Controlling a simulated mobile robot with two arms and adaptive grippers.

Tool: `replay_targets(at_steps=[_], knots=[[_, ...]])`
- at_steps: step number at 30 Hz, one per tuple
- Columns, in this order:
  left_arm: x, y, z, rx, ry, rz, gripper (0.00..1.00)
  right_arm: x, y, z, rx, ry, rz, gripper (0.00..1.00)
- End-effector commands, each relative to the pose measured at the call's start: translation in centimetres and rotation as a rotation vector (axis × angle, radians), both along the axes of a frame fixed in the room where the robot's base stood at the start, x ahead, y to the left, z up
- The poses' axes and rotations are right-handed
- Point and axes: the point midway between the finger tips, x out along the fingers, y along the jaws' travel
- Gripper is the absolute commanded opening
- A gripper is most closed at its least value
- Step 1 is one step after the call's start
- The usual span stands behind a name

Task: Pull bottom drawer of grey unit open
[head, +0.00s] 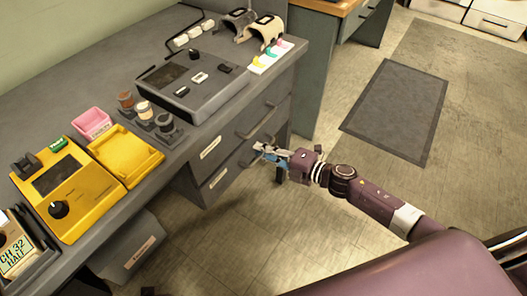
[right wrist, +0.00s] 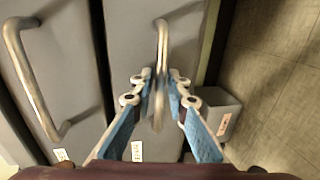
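The grey unit (head: 190,185) stands under the desk, with two drawer fronts one above the other. The upper drawer's handle (head: 255,120) is free; it also shows at the left in the right wrist view (right wrist: 35,85). The bottom drawer (head: 217,180) looks shut, about flush with the upper one. Its bar handle (right wrist: 161,45) runs between the fingers of my right gripper (right wrist: 161,76), which look closed in on it. In the head view the right gripper (head: 264,152) hides most of that handle.
A grey bin (head: 125,250) with a label stands on the floor under the desk; it shows in the right wrist view too (right wrist: 218,108). The floor (head: 250,235) in front of the drawers is clear. A dark mat (head: 397,108) lies farther right.

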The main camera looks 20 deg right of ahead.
Motion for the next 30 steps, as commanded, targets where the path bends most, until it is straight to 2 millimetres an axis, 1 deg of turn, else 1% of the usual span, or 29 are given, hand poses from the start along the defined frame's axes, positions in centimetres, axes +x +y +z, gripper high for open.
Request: replay_targets(at_steps=[5, 9, 23, 26, 29, 30], knots=[[0.0, 0.0, 0.0, 0.0, 0.0, 0.0, 0.4, 0.0, 0.0, 0.0, -0.001, 0.001, 0.0, 0.15], [0.0, 0.0, 0.0, 0.0, 0.001, 0.0, 0.4, 0.0, 0.0, 0.0, -0.001, 0.001, -0.001, 0.0], [0.0, 0.0, 0.0, 0.0, 0.0, 0.0, 0.4, -0.2, -0.2, -0.1, -0.001, 0.002, -0.001, 0.0], [0.0, 0.0, 0.1, 0.0, -0.002, 0.0, 0.4, -0.7, -0.7, -0.1, -0.001, 0.004, -0.002, 0.0], [0.0, 0.0, -0.2, 0.0, -0.001, 0.0, 0.4, -1.9, -1.5, -0.1, -0.003, 0.005, -0.002, 0.0], [-0.1, 0.0, -0.3, 0.0, 0.001, 0.0, 0.4, -2.6, -2.0, -0.2, -0.002, 0.006, -0.001, 0.0]])
